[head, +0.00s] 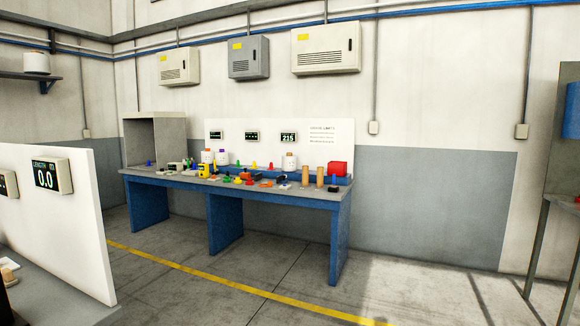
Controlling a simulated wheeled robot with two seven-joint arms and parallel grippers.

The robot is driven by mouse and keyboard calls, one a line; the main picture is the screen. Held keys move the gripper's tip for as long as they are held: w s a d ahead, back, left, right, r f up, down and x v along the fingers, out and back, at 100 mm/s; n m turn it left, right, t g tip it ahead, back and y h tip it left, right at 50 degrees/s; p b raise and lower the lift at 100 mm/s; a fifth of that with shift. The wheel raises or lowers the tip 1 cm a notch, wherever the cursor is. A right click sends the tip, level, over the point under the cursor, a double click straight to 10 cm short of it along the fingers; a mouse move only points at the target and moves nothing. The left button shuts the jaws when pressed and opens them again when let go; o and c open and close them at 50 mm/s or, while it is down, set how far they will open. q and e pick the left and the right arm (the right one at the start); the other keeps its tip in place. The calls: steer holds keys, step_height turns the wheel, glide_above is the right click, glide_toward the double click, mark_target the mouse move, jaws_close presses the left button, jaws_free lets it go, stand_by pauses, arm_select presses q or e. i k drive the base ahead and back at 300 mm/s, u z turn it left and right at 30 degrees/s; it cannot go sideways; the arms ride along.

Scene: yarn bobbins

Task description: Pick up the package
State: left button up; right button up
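I cannot identify any object as the package with certainty. A long workbench (292,190) with a grey top and blue legs stands against the back wall, with many small objects on it. A grey open-fronted box (153,141) stands at the bench's left end. Neither of my grippers is in view.
A white partition (60,220) with a display reading 0.0 stands at the near left, beside a grey surface with small items (9,270). A grey stand (560,170) is at the right edge. The concrete floor (250,300) with a yellow line is clear.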

mark_target(289, 161)
steer(key=u, duration=0.6)
steer(key=i, duration=4.25)
steer(key=u, duration=0.5)
steer(key=i, duration=3.7)
steer(key=z, duration=2.4)
